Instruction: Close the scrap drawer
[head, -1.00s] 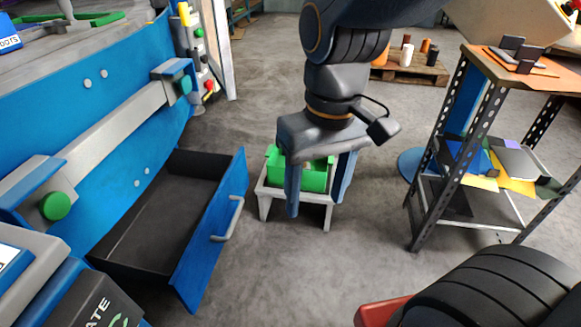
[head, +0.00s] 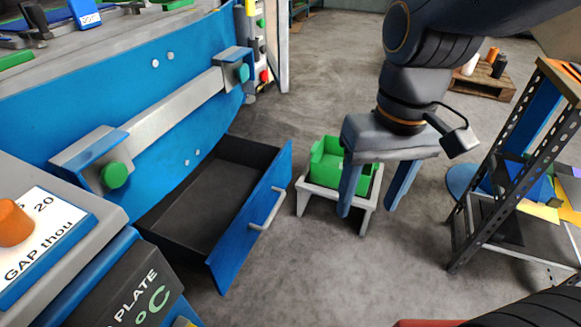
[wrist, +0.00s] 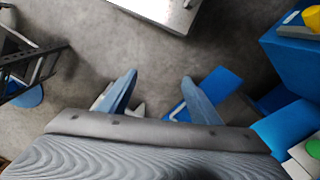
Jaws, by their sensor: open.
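The scrap drawer (head: 232,252) stands open in the head view, pulled out from under the blue machine. Its blue front carries a grey bar handle (head: 268,212), and its dark tray looks empty. My gripper (head: 369,209) is open and empty, to the right of the drawer front and apart from it. In the head view its fingers overlap the stool area. In the wrist view the two blue fingers (wrist: 159,78) are spread, and a blue panel that looks like the drawer front (wrist: 218,88) is partly hidden behind the right finger.
A green bin (head: 328,160) sits on a low white stool (head: 303,198) beside the drawer. A metal shelf rack (head: 478,218) stands at the right. A pallet (head: 484,82) with small items lies at the back.

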